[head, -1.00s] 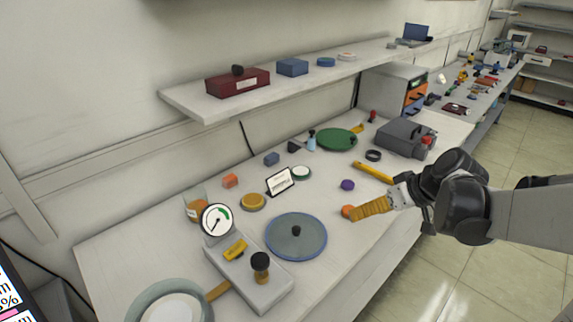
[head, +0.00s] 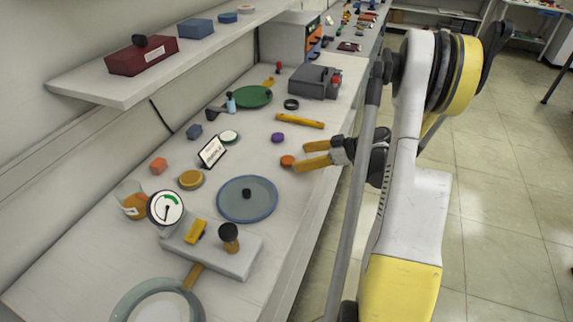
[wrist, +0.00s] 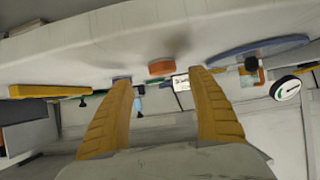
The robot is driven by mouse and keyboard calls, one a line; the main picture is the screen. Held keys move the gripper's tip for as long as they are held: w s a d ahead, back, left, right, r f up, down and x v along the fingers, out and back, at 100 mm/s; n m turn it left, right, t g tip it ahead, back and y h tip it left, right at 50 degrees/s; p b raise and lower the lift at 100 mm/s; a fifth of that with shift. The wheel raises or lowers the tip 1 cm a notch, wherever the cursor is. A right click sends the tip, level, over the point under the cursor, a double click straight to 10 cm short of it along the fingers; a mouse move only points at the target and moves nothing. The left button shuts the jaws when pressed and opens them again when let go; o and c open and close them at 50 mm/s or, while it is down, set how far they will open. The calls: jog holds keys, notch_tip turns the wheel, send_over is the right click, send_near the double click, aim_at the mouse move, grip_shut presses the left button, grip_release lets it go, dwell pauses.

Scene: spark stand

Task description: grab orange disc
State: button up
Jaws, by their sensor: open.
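The small orange disc (head: 287,161) lies flat on the bench near its front edge. My gripper (head: 301,157) comes in from the right with its two yellow fingers spread and empty. The fingertips are close to the disc's right side, and the disc is not between the gripped surfaces deeply. In the wrist view the orange disc (wrist: 162,67) shows beyond and between the two open fingertips (wrist: 160,78). Whether a fingertip touches it cannot be told.
A purple disc (head: 278,137) and a yellow bar (head: 300,121) lie behind the orange disc. A large blue-rimmed round plate (head: 235,212) lies to its left. The bench around the orange disc is clear.

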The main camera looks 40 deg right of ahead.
aim_at(288, 160)
jog(key=b+x, duration=0.1)
jog(key=x, duration=0.2)
jog(key=b+x, duration=0.1)
jog(key=x, duration=0.2)
jog(key=shift+s+a+r, duration=0.1)
jog(key=shift+a+r, duration=0.05)
jog(key=shift+a, duration=0.05)
jog(key=shift+r, duration=0.1)
jog(key=c, duration=1.5)
